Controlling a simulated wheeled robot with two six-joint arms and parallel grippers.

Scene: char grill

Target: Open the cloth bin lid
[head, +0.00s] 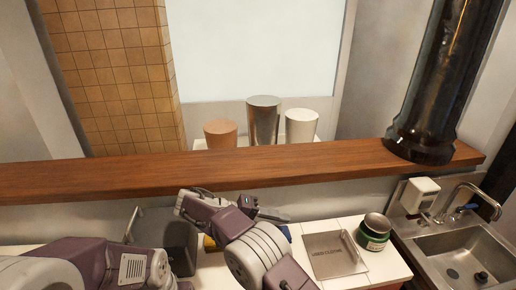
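A square metal plate (330,257) with a small label and a thin raised handle lies flat on the white tiled counter, right of centre. It looks like the cloth bin lid, and it appears shut. The label is too small to read surely. My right gripper (272,214) is above the counter, left of the plate and apart from it. Its fingers are dark and seen edge-on, so I cannot tell whether they are open. My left arm comes in at the lower left; its gripper is not visible.
A green jar with a grey top (374,232) stands just right of the plate. A sink (460,257) with a tap lies farther right. A wooden ledge (250,167) crosses behind the counter. A grey box (178,240) stands left of my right arm.

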